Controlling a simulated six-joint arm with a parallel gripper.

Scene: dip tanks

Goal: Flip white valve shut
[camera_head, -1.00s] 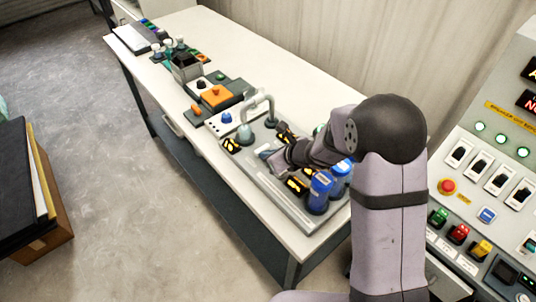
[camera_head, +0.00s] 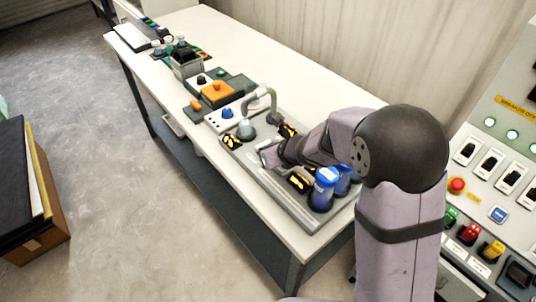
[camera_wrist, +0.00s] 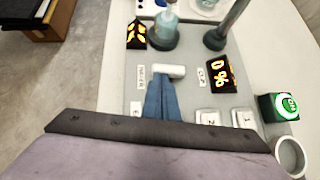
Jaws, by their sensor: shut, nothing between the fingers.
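The white valve handle (camera_wrist: 169,71) is a short white bar lying crosswise on the light grey tray (camera_wrist: 118,85) in the wrist view. My gripper (camera_wrist: 164,82) is shut and empty. Its blue-grey fingers point at the handle, with the tips right at its near edge; I cannot tell whether they touch it. In the head view my gripper (camera_head: 268,154) is low over the tray, and the wrist hides much of the valve there.
Blue-lidded containers (camera_head: 325,187) stand close to my wrist. A switch panel (camera_head: 490,190) is at the right.

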